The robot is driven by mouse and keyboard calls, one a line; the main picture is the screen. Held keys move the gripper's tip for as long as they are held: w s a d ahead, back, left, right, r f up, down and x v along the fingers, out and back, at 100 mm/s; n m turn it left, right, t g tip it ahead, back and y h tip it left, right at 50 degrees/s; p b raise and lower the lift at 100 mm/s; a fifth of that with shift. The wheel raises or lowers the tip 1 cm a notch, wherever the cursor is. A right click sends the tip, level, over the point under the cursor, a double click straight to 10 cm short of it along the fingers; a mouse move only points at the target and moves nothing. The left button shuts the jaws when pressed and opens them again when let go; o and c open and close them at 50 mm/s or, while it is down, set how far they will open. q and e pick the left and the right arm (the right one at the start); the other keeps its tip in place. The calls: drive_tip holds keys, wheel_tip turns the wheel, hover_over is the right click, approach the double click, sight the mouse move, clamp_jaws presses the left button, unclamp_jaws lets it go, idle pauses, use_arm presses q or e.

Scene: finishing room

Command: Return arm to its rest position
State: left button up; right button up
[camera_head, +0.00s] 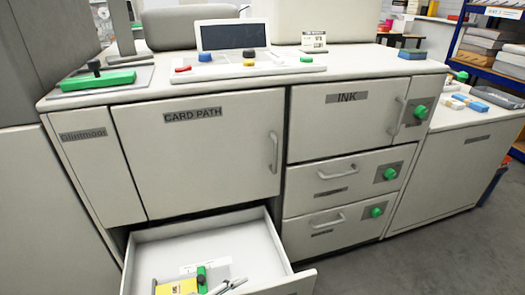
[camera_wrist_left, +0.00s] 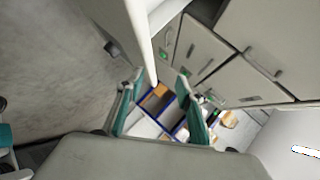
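My left gripper (camera_wrist_left: 158,88) shows in the left wrist view. Its two fingers with teal pads stand apart, with nothing between them. Past the fingertips are the distant shelves with blue frames (camera_wrist_left: 160,100). Neither gripper can be made out in the head view.
A white machine has a closed CARD PATH door (camera_head: 195,150), an INK door (camera_head: 335,120) and drawers with green knobs (camera_head: 390,174). An open drawer (camera_head: 262,245) juts out below, holding a yellow item (camera_head: 177,287) and other pieces. Grey floor (camera_head: 430,255) is clear at right.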

use_arm(q)
drive_tip(key=s+a+f+n+t+y+b, duration=0.15)
drive_tip(key=s+a+f+n+y, duration=0.5)
drive_tip(key=s+a+n, duration=0.85)
use_arm(e)
wheel_tip(320, 180, down, 4)
drive_tip(key=s, duration=0.3)
use_arm(q)
drive_tip(key=shift+s+r+n+g+h+p, duration=0.15)
drive_tip(key=shift+s+r+n+p, duration=0.45)
drive_tip(key=shift+p, duration=1.65)
drive_tip(key=shift+s+r+n+g+h+p, duration=0.25)
drive_tip(key=shift+r+p, duration=0.5)
drive_tip(key=shift+p, duration=1.45)
drive_tip(key=shift+s+r+n+t+h+p, duration=0.1)
drive_tip(key=shift+s+r+n+p, duration=0.5)
drive_tip(key=shift+p, duration=1.65)
use_arm(e)
drive_tip(key=shift+m+g, duration=0.4)
drive_tip(key=shift+s+a+r, duration=0.1)
drive_tip(key=shift+s+r, duration=0.05)
drive_tip(key=shift+r, duration=0.8)
drive_tip(key=shift+s+a+r, duration=0.1)
drive_tip(key=shift+s+r, duration=0.05)
drive_tip(key=shift+r, duration=0.8)
drive_tip(key=shift+s+a+r, duration=0.1)
drive_tip(key=shift+s+r, duration=0.05)
drive_tip(key=shift+r, duration=0.8)
